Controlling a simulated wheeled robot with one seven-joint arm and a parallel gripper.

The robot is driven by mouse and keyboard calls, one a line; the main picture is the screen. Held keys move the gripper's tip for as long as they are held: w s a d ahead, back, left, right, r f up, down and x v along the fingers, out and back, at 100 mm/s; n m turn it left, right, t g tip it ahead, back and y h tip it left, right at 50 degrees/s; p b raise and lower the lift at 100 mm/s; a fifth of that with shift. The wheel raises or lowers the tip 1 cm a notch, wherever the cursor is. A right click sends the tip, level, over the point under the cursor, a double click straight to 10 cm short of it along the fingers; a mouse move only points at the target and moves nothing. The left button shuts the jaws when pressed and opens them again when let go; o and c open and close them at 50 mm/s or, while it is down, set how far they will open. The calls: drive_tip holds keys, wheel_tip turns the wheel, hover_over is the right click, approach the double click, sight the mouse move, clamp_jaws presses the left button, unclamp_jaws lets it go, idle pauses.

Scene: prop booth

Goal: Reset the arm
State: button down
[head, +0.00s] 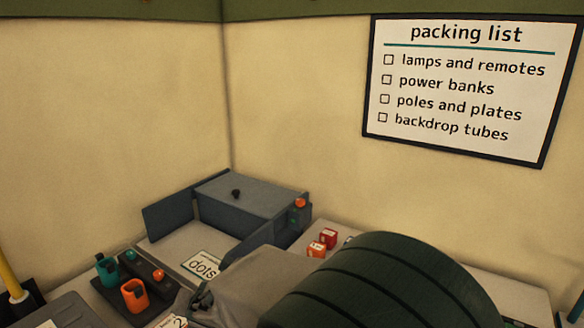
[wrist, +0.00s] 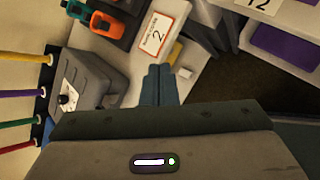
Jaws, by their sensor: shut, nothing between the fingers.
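My gripper (wrist: 159,70) shows in the wrist view with its two dark fingers together and nothing between them. The fingers point up the picture, over a pale surface below a card with a 2 (wrist: 154,35).
A grey box with a dial (wrist: 85,85) and several coloured poles (wrist: 22,93) are at left in the wrist view. Orange (head: 134,295) and teal (head: 108,270) holders, a grey open-fronted box (head: 240,198) and red blocks (head: 329,237) stand on the table. A packing list (head: 470,90) hangs behind.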

drive_tip(key=d+r+m+g+h, duration=0.1)
drive_tip(key=d+r+m+h, duration=0.1)
drive_tip(key=d+m, duration=0.75)
drive_tip(key=d+r+m+h, duration=0.2)
drive_tip(key=d+m, duration=0.5)
drive_tip(key=d, duration=0.6)
drive_tip(key=s+d+r+m+g+h, duration=0.1)
drive_tip(key=s+d+r+m+g, duration=0.1)
drive_tip(key=s+d+m, duration=1.2)
drive_tip(key=m, duration=0.4)
drive_tip(key=shift+d+r+m+g, duration=0.2)
drive_tip(key=shift+d+m+g, duration=0.15)
drive_tip(key=shift+d+g, duration=0.05)
